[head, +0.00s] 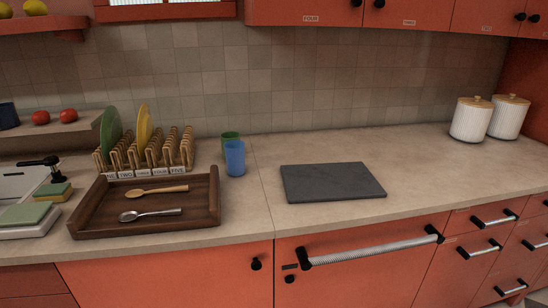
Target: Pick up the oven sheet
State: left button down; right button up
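I cannot pick out an oven sheet for certain. A flat dark grey rectangular slab (332,182) lies on the counter right of the middle, near the front edge. I cannot tell whether it is a sheet or a board. Below it is a closed red front (370,275) with a long ribbed metal handle (372,246) on black mounts. What is behind this front is hidden. Neither of my grippers shows in the head view.
A wooden tray (213,200) with two spoons stands left, before a plate rack (150,160). A blue cup (235,158) and a green cup (229,136) stand nearby. White canisters (469,120) are at the back right. The counter (420,165) around the slab is clear.

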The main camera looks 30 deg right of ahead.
aim_at(340, 180)
jog(key=z, duration=1.25)
